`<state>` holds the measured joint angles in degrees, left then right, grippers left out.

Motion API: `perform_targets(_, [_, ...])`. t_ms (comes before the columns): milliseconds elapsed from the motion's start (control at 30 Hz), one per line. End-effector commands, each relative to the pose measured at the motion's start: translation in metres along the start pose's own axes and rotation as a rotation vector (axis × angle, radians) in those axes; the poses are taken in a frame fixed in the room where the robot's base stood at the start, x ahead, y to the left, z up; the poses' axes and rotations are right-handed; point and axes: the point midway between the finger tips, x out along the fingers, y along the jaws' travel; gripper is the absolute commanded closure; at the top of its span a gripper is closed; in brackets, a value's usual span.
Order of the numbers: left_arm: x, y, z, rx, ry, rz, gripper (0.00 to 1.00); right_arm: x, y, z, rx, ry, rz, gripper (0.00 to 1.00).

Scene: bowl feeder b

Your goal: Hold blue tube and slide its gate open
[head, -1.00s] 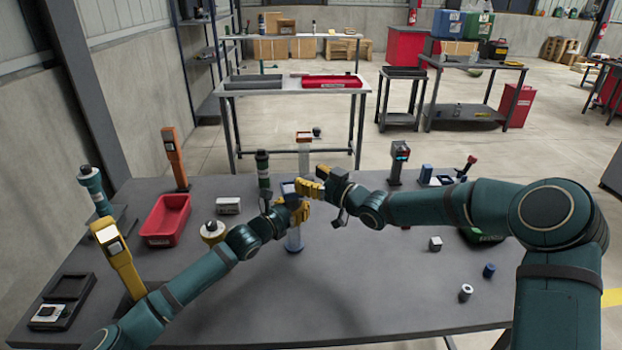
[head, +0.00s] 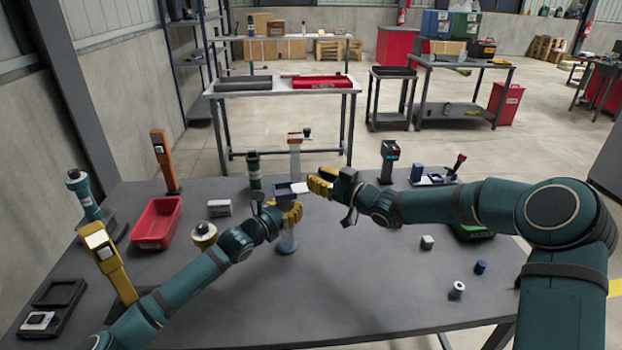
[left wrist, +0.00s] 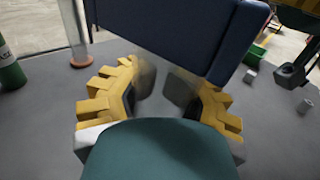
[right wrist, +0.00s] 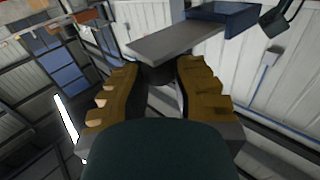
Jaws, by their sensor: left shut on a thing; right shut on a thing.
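The blue tube is a clear upright tube with a blue head (head: 285,188) and a blue base (head: 287,247), at the middle of the table. My left gripper (head: 290,213) is shut around its clear body just below the head; the head fills the top of the left wrist view (left wrist: 165,30). The pale flat gate (head: 302,188) sticks out of the right side of the head. My right gripper (head: 318,186) is shut on the gate's outer end. In the right wrist view the gate (right wrist: 175,40) shows as a grey plate reaching from the blue head (right wrist: 235,12).
A clear tube with an orange top (head: 295,150) and a green tube (head: 254,172) stand behind. A red bin (head: 157,224), a yellow device (head: 110,260) and a teal tube (head: 85,195) are at left. Small parts (head: 457,290) lie at right. The front middle is clear.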

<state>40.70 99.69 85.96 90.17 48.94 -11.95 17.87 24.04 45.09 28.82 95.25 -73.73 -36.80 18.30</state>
Motion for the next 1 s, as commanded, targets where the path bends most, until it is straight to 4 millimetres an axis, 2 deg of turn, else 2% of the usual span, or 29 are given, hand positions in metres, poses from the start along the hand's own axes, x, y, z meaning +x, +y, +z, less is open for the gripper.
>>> perform_targets(33, [-0.002,0.006,-0.001,-0.002,0.003,0.011,1.00,-0.001,0.001,0.001,0.000,-0.003,0.003,1.00])
perform_targets(167, [-0.002,0.007,-0.001,-0.003,0.004,0.012,1.00,-0.001,0.002,0.001,0.000,-0.003,0.004,1.00])
perform_targets(200, [-0.002,0.007,-0.001,-0.003,0.004,0.012,1.00,-0.001,0.002,0.001,0.000,-0.003,0.004,0.58])
perform_targets(233, [-0.002,0.007,-0.001,-0.003,0.004,0.012,1.00,-0.001,0.002,0.001,0.000,-0.003,0.004,0.47])
perform_targets(267, [-0.002,0.006,-0.001,-0.003,0.004,0.012,1.00,-0.001,0.002,0.001,0.000,-0.003,0.004,0.41])
perform_targets(667, [-0.001,0.003,-0.001,-0.003,0.003,0.006,1.00,-0.006,0.001,0.001,-0.001,-0.002,0.003,0.41])
perform_targets(767, [-0.001,0.003,-0.001,-0.003,0.003,0.005,1.00,-0.018,0.002,0.000,-0.001,-0.002,0.004,0.41])
perform_targets(1000, [-0.001,0.003,-0.002,-0.003,0.003,0.005,1.00,-0.067,0.002,0.000,-0.002,-0.004,0.006,0.41])
